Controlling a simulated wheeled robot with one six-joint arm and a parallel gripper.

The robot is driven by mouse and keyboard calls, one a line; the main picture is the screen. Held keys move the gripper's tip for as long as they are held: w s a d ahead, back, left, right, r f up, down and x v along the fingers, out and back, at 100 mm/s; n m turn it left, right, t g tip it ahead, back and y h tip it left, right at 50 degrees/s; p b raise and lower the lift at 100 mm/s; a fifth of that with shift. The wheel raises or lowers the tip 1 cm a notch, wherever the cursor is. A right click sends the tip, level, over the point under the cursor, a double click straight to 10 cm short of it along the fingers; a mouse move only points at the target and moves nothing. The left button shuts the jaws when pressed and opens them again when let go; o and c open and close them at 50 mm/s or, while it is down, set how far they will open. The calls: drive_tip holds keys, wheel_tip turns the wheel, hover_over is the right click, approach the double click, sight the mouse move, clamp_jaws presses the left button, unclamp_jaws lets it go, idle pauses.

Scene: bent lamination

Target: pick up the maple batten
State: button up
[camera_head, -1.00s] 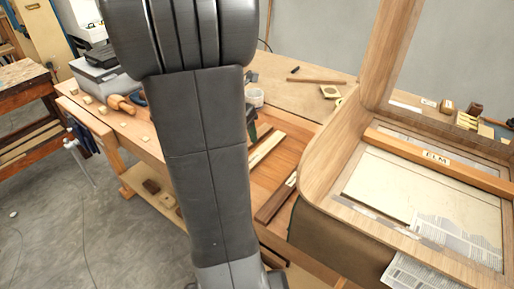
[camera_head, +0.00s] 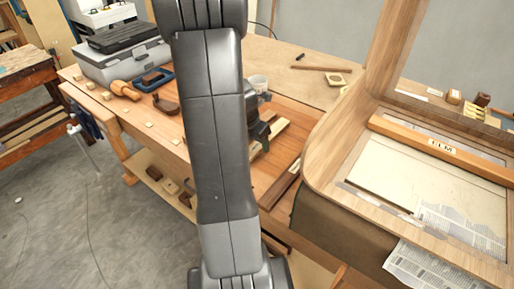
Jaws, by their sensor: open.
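A pale batten (camera_head: 274,134), light like maple, lies on the workbench just right of my arm. Any label on it is too small to read, and its near end is partly hidden. My gripper (camera_head: 262,138) shows only in part, as dark shapes beside my forearm, over or close to the pale batten. It is open. I cannot tell whether it touches the batten. A dark brown batten (camera_head: 281,186) lies nearer, against the curved wooden piece. A batten marked ELM (camera_head: 442,146) lies across the wooden frame at right.
The large curved wooden frame (camera_head: 335,150) stands on the bench's right side and rises high. A mallet (camera_head: 124,89), a plane (camera_head: 166,104) and a grey case (camera_head: 128,60) are at left.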

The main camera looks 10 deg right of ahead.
drive_tip(key=shift+w+f, duration=0.1)
drive_tip(key=shift+f, duration=0.4)
drive_tip(key=shift+d, duration=0.1)
drive_tip(key=c, duration=1.2)
